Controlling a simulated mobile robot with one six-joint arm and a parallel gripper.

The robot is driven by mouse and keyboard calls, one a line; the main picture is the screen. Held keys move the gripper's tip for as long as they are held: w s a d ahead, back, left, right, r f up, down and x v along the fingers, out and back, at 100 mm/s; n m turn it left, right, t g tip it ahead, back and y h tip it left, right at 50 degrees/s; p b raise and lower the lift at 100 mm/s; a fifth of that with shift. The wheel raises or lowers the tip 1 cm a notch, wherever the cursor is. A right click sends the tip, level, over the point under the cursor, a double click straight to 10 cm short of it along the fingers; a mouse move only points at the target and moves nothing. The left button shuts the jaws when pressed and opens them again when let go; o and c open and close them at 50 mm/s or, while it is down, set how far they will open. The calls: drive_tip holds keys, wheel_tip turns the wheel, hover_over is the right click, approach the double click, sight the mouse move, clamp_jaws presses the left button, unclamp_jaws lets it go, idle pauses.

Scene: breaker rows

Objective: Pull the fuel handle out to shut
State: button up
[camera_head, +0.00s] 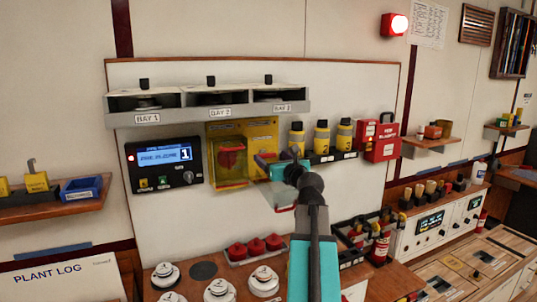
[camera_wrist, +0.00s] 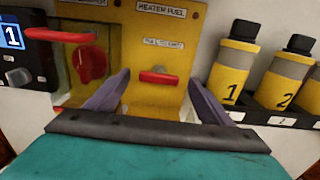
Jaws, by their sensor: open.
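The fuel handle (camera_wrist: 158,77) is a short red horizontal bar on the yellow panel (camera_wrist: 178,31) labelled HEATER FUEL, with a small label above it. It shows in the wrist view between my two fingertips; I cannot tell any contact. My gripper (camera_wrist: 158,88) is open and empty, with one purple-grey finger on each side of the handle.
Left of the handle is a red knob (camera_wrist: 90,63) behind a clear yellow cover (camera_head: 229,177) with a red bar. Yellow numbered bottles (camera_head: 321,138) stand close on the right. A display box (camera_head: 163,165) is left. A red box (camera_head: 382,146) hangs farther right.

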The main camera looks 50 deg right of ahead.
sight(268, 154)
drive_tip(key=shift+p+x, duration=0.3)
drive_tip(key=shift+x, duration=1.95)
drive_tip(key=c, duration=1.5)
drive_tip(key=shift+p+v, duration=0.65)
drive_tip(key=shift+v, duration=1.55)
drive_tip(key=shift+f, duration=0.1)
drive_tip(key=o, duration=1.3)
drive_tip(key=shift+c, duration=0.2)
drive_tip(key=shift+o, duration=1.2)
drive_tip(key=shift+s, duration=0.15)
